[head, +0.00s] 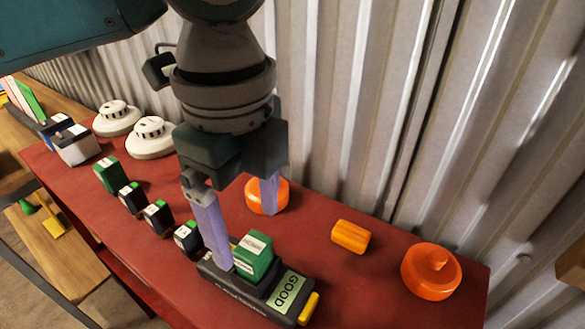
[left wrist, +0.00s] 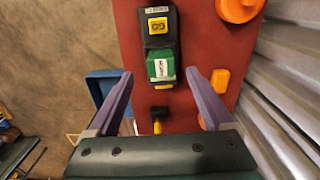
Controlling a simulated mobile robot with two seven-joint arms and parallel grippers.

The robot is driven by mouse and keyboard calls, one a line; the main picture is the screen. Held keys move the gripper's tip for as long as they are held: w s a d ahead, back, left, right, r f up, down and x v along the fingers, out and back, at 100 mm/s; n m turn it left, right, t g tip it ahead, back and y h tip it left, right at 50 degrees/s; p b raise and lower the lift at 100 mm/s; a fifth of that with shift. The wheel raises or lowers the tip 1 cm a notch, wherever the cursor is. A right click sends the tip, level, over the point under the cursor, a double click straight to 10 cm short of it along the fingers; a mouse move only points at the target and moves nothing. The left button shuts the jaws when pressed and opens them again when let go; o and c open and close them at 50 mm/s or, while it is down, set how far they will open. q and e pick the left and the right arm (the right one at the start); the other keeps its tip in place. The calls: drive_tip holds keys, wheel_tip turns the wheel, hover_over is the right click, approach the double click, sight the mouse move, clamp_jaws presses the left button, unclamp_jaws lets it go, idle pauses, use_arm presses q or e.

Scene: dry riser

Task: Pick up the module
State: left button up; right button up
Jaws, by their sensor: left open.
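A green module (head: 253,257) with a white label sits in a black tester (head: 232,282) whose pale green display reads GOOD. The tester has a yellow part at its near right end. My left gripper (head: 244,228) is over the tester, open, with one purple finger down beside the module and the other on the far side. In the left wrist view the module (left wrist: 161,66) appears just beyond and between the two fingertips (left wrist: 158,74), apart from both. Whether a finger touches the tester is unclear. My right gripper is not in view.
The red shelf (head: 385,290) also holds orange round parts (head: 431,272), an orange block (head: 350,236), several small dark and green modules (head: 158,216) and white detectors (head: 150,137). A corrugated metal wall (head: 350,110) stands close behind.

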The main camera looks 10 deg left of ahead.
sight(252, 245)
use_arm(q)
wheel_tip(252, 245, down, 6)
drive_tip(key=shift+r, duration=0.2)
drive_tip(key=shift+w, duration=0.1)
clamp_jaws()
idle(0.6)
